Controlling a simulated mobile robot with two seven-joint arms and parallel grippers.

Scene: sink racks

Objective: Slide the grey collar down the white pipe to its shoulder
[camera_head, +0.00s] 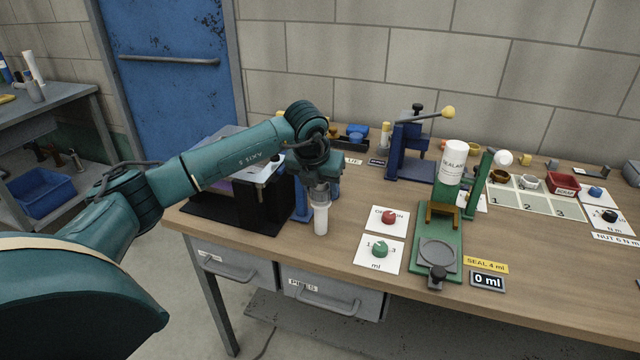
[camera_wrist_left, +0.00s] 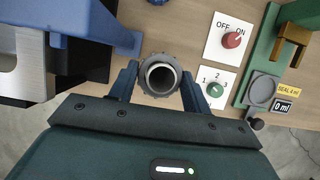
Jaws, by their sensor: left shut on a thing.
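The white pipe (camera_head: 321,220) stands upright near the front edge of the bench, left of the switch cards. The grey collar (camera_wrist_left: 146,66) shows in the left wrist view as a ribbed ring around the pipe's open top end (camera_wrist_left: 162,75). My left gripper (camera_head: 320,190) comes down from above, its two blue fingers (camera_wrist_left: 160,85) on either side of the collar, shut on it. In the head view the gripper hides most of the collar and the pipe's top. White pipe shows below the fingers. I cannot make out the shoulder. My right gripper is in neither view.
A black and blue stand (camera_head: 240,205) is close left of the pipe. Cards with a red knob (camera_head: 388,217) and a green knob (camera_head: 379,250) lie to the right. A green dispenser (camera_head: 440,240) with a white bottle (camera_head: 454,163) stands further right.

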